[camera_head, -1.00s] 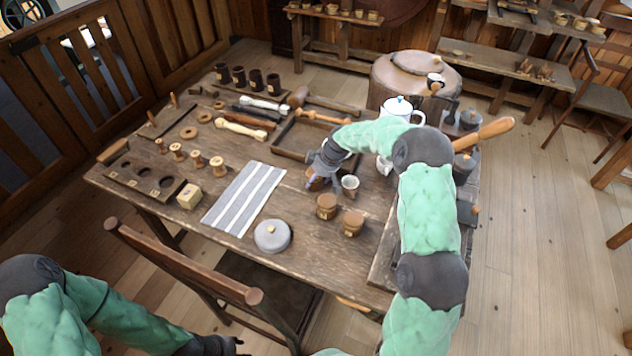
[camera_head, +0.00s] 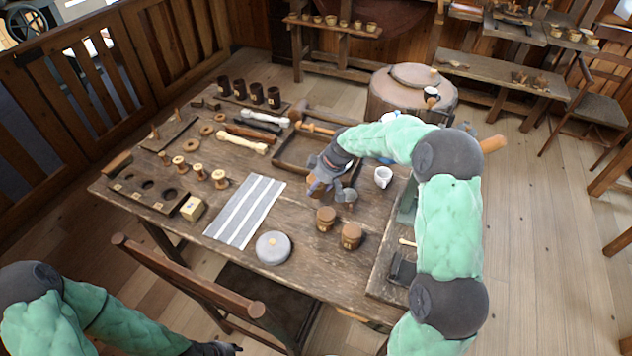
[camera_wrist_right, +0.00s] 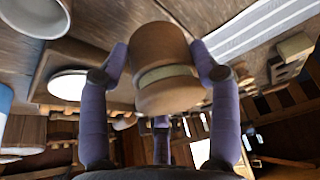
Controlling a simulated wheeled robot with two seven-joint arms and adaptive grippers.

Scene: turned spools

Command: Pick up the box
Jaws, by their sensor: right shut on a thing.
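A round brown wooden box with a pale green band (camera_wrist_right: 166,72) is held between the fingers of my right gripper (camera_wrist_right: 163,75), which is shut on it. In the head view my right gripper (camera_head: 322,184) is over the middle of the table, with part of the brown box (camera_head: 314,184) showing among its fingers. Whether the box is clear of the tabletop is hard to tell. My left gripper (camera_head: 218,349) is low at the bottom edge, away from the table; its fingers are too small to read.
Two similar brown round boxes (camera_head: 326,218) (camera_head: 351,236) stand just in front of my right gripper. A white cup (camera_head: 383,177) is to its right and a wooden tray (camera_head: 290,160) behind. A striped cloth (camera_head: 245,210), grey lid (camera_head: 273,247) and small pale block (camera_head: 193,208) lie left.

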